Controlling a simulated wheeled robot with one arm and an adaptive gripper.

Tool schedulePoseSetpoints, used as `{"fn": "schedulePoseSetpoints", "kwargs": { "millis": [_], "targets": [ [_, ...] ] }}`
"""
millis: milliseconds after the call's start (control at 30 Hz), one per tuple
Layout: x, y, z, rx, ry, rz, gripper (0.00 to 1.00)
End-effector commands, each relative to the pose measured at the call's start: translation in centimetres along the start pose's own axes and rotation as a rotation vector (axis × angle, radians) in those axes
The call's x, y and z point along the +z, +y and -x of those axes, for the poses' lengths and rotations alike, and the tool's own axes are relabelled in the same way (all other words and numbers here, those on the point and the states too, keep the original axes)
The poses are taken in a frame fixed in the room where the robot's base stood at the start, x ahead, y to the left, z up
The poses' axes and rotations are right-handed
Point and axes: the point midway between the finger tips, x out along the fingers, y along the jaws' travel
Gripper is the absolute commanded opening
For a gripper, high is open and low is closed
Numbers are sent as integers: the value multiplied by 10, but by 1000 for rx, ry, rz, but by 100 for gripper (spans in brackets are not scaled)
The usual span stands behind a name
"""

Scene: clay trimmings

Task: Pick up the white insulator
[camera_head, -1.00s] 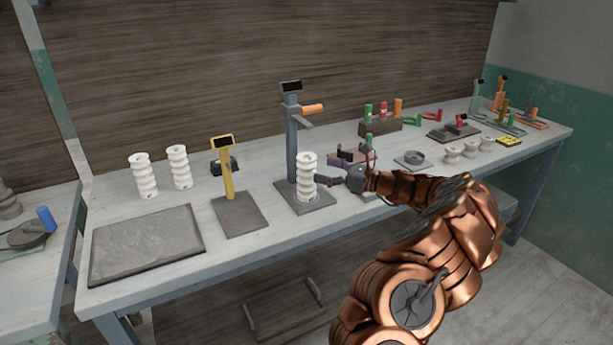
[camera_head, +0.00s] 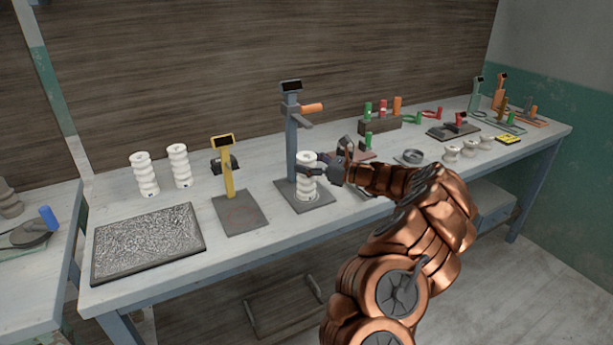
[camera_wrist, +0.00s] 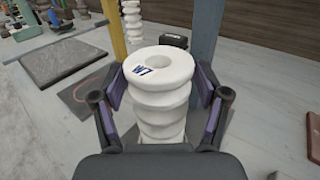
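A tall ribbed white insulator (camera_head: 307,180) stands upright on the dark base plate of a grey stand (camera_head: 292,140). In the wrist view the same insulator (camera_wrist: 161,90) shows a blue mark and a round hole on its top. My gripper (camera_wrist: 160,95) is open, with one purple-padded finger on each side of the insulator; narrow gaps seem to show beside it. In the head view my gripper (camera_head: 320,170) reaches it from the right, and its far finger is partly hidden. Two similar white insulators (camera_head: 145,174) (camera_head: 180,166) stand at the back left.
The grey stand's post rises close behind the insulator, with an orange handle (camera_head: 313,108) above. A yellow stand (camera_head: 227,180) is to the left, beside a flat dark tray (camera_head: 150,242). Short white pieces (camera_head: 452,153) and a grey ring (camera_head: 410,157) lie to the right.

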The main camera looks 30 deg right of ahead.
Motion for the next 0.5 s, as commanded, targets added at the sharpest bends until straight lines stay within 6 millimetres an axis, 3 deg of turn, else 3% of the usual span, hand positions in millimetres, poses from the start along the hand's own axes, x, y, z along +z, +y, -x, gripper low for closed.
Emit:
{"fn": "schedulePoseSetpoints", "kwargs": {
  "millis": [67,500],
  "targets": [
    [0,0,0,0,0,0,62],
    [0,0,0,0,0,-1,16]
  ]
}}
